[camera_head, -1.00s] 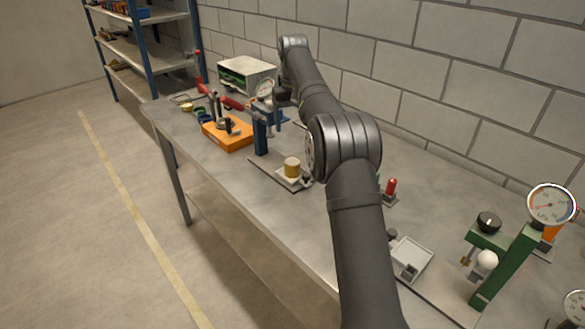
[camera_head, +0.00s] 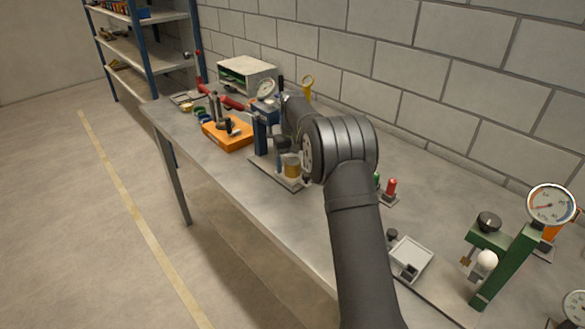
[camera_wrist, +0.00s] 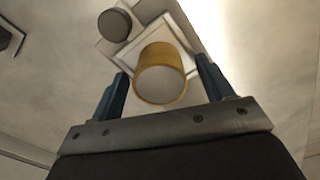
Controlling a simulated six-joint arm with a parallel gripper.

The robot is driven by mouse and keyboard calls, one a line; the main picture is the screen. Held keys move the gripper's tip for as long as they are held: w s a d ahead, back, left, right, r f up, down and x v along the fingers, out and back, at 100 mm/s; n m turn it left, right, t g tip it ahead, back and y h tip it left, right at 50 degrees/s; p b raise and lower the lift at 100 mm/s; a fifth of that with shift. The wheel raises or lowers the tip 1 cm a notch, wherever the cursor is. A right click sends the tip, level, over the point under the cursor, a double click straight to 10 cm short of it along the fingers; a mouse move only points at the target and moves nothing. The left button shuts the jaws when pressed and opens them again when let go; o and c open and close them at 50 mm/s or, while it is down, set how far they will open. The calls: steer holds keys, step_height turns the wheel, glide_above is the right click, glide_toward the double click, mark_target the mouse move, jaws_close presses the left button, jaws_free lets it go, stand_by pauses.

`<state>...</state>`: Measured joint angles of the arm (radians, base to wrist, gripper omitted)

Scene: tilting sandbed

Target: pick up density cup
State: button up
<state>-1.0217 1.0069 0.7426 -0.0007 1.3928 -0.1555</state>
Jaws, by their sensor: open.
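The density cup is a small yellow-brass cylinder (camera_head: 292,166) standing on a pale square pad near the front edge of the bench. In the wrist view the cup (camera_wrist: 161,72) lies between the two blue fingers of my gripper (camera_wrist: 163,88). The fingers are open, with a visible gap on each side of the cup. The cup's pale round end faces the camera. In the head view my gripper is at the cup, but its fingers are mostly hidden by my arm.
A dark round knob (camera_wrist: 115,25) sits beside the pad in the wrist view. A blue stand with a gauge (camera_head: 261,130) and an orange block (camera_head: 228,134) are left of the cup. A red-topped piece (camera_head: 391,188) and a green gauge stand (camera_head: 505,265) are to the right.

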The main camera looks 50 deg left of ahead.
steer(key=shift+f, duration=0.35)
steer(key=shift+c, duration=0.4)
steer(key=c, duration=1.1)
steer(key=shift+r, duration=0.1)
